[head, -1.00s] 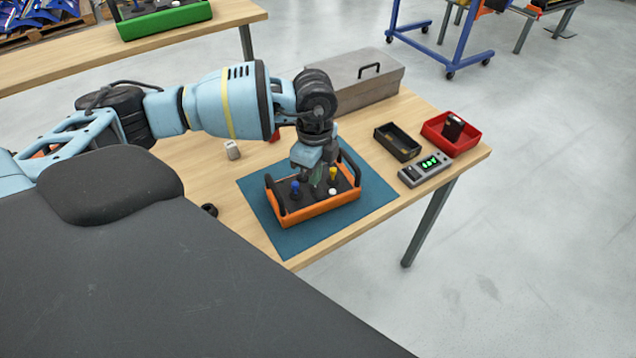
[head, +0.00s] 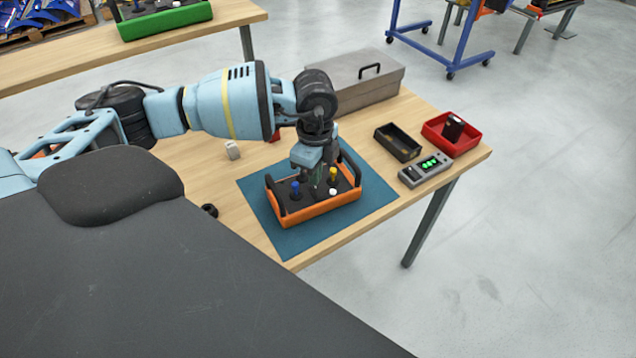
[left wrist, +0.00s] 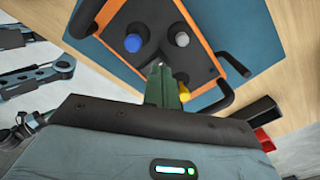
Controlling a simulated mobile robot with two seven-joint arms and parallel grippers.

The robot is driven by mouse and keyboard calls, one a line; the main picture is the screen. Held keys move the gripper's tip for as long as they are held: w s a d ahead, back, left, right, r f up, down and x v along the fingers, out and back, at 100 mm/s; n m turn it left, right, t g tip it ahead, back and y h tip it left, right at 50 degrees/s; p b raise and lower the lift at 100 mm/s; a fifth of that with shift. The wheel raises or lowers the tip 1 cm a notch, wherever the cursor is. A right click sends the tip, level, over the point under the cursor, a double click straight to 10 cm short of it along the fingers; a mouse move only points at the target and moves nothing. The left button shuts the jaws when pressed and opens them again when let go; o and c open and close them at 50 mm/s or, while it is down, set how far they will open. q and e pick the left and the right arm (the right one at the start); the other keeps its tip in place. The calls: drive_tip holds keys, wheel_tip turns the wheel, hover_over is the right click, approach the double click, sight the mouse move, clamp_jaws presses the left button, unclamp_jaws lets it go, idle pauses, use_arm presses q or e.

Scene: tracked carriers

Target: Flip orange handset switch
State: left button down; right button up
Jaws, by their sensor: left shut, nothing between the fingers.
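The orange handset (head: 318,208) lies on a blue mat (head: 290,241) on the wooden table. Its dark top carries a blue knob (head: 295,187), a yellow knob (head: 333,174) and a white knob (head: 333,191), with black handles at both ends. In the left wrist view the orange rim (left wrist: 207,50), blue knob (left wrist: 133,42) and pale knob (left wrist: 182,39) also show. My left gripper (head: 317,190) points down over the handset's top, its fingers together and empty, between the blue and yellow knobs. I cannot tell whether its tips touch the panel. The switch is not clearly visible. My right gripper is out of view.
A grey toolbox (head: 362,80) stands behind the handset. To the right are a black bin (head: 398,146), a red bin (head: 466,143) holding a dark item, and a grey device with a green display (head: 425,170).

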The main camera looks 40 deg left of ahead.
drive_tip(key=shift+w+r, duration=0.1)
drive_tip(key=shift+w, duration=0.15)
use_arm(q)
drive_tip(key=shift+f, duration=0.6)
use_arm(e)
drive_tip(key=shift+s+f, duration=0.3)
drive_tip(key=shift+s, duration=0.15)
use_arm(q)
drive_tip(key=shift+f, duration=0.5)
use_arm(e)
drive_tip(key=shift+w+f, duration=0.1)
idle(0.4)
use_arm(q)
drive_tip(key=shift+s+r, duration=0.1)
drive_tip(key=shift+r+p, duration=0.55)
drive_tip(key=shift+r, duration=0.7)
drive_tip(key=shift+r+p, duration=1.3)
drive_tip(key=shift+r, duration=1)
drive_tip(key=shift+f, duration=0.1)
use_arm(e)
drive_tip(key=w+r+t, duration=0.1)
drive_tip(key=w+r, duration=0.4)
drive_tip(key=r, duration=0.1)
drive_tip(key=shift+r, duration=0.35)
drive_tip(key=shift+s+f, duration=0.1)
